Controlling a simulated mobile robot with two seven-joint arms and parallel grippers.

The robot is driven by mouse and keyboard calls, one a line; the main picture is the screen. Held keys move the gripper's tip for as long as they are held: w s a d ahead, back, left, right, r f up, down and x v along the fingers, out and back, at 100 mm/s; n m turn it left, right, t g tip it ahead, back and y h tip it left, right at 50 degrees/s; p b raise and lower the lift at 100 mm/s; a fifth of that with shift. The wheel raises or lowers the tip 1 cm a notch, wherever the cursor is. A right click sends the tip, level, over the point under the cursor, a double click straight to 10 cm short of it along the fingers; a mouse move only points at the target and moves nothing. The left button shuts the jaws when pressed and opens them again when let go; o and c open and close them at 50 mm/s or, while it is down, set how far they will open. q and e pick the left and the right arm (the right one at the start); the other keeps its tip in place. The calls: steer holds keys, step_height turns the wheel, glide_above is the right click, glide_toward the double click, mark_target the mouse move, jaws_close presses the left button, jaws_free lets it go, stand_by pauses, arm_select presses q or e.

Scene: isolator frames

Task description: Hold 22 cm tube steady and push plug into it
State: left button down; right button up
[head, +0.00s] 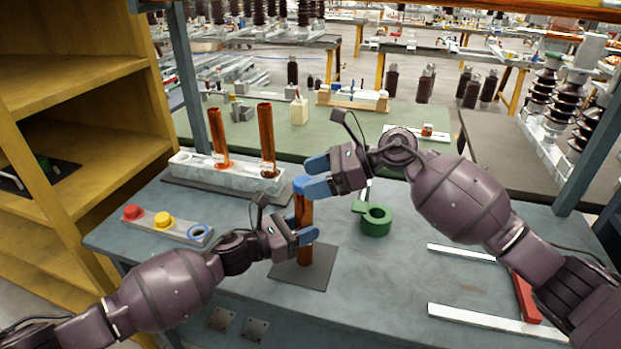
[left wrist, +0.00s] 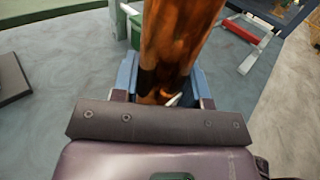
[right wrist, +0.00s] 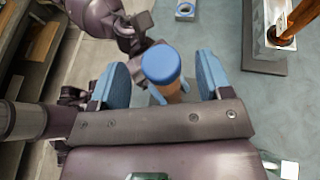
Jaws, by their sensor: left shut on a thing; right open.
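A copper-coloured tube (head: 304,215) stands upright on a dark square mat (head: 318,272) on the bench. My left gripper (head: 304,237) is shut around its lower part, and the tube fills the jaws in the left wrist view (left wrist: 172,60). A blue plug (right wrist: 161,62) sits at the tube's top end; it also shows in the head view (head: 299,185). How deep it sits cannot be told. My right gripper (head: 312,176) is open at the tube's top. In the right wrist view its fingers are on either side of the plug, with gaps.
A pale rack (head: 240,178) with two copper tubes stands behind at left. A strip (head: 180,229) holds a red knob, a yellow knob and a blue ring. White bars with a red bar (head: 525,295) lie at right.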

steer(key=v, duration=1.1)
arm_select(q)
steer(key=c, duration=0.5)
jaws_free()
steer(key=shift+c, duration=0.2)
